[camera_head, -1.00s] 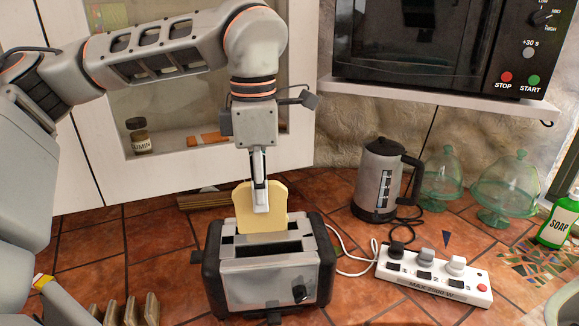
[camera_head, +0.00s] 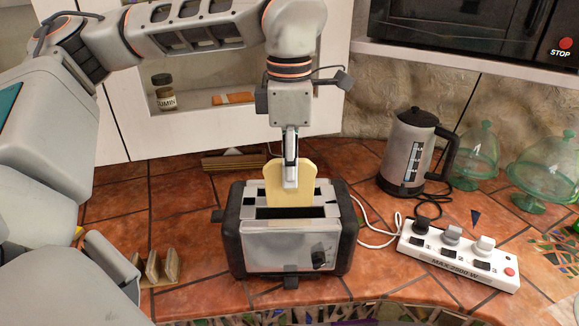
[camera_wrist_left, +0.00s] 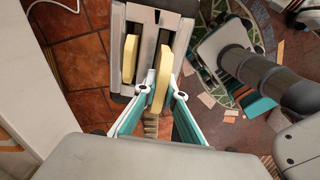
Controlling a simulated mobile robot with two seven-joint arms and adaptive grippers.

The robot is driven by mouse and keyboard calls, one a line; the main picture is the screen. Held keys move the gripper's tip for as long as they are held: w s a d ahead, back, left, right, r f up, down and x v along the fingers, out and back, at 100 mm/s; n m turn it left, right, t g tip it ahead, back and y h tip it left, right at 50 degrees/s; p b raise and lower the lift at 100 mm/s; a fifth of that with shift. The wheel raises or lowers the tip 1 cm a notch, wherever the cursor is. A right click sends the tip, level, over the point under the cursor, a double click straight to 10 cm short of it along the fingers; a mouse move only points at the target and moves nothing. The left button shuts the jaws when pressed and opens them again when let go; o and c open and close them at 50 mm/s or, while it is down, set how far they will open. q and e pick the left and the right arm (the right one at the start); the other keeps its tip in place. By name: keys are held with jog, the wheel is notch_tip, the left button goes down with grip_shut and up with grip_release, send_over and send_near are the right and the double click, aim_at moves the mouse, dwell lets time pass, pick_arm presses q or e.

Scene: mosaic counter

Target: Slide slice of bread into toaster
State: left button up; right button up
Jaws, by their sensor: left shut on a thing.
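The pale yellow slice of bread (camera_head: 306,190) is held upright over the toaster (camera_head: 289,245). My left gripper (camera_head: 290,178) is shut on it from above, one finger on its near face. In the left wrist view the held slice (camera_wrist_left: 162,78) is between the fingertips (camera_wrist_left: 168,92), lined up with the right-hand slot of the toaster (camera_wrist_left: 150,14). Whether its lower edge is inside the slot is unclear. A second slice (camera_wrist_left: 129,58) shows at the left-hand slot there; the head view does not show it separately. My right gripper is not in view.
A kettle (camera_head: 408,152) stands right of the toaster, with glass domes (camera_head: 478,160) beyond. A white power strip (camera_head: 458,255) lies at right, its cord running near the toaster. A slotted wooden holder (camera_head: 158,268) is at left. The cabinet (camera_head: 230,132) closes off the back.

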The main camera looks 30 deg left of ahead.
aim_at(290, 204)
pick_arm(q)
jog(key=shift+f, duration=0.1)
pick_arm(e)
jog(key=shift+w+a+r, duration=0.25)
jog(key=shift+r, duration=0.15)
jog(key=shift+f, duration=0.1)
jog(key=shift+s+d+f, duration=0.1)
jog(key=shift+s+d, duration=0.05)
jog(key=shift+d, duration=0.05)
pick_arm(q)
jog(key=shift+p, duration=0.7)
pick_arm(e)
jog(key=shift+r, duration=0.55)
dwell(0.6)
pick_arm(q)
jog(key=shift+f, duration=0.15)
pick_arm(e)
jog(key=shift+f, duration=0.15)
pick_arm(q)
jog(key=shift+f+b, duration=0.35)
jog(key=shift+b, duration=0.05)
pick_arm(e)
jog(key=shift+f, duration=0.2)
pick_arm(q)
jog(key=shift+f+b, duration=0.85)
jog(key=shift+f, duration=0.5)
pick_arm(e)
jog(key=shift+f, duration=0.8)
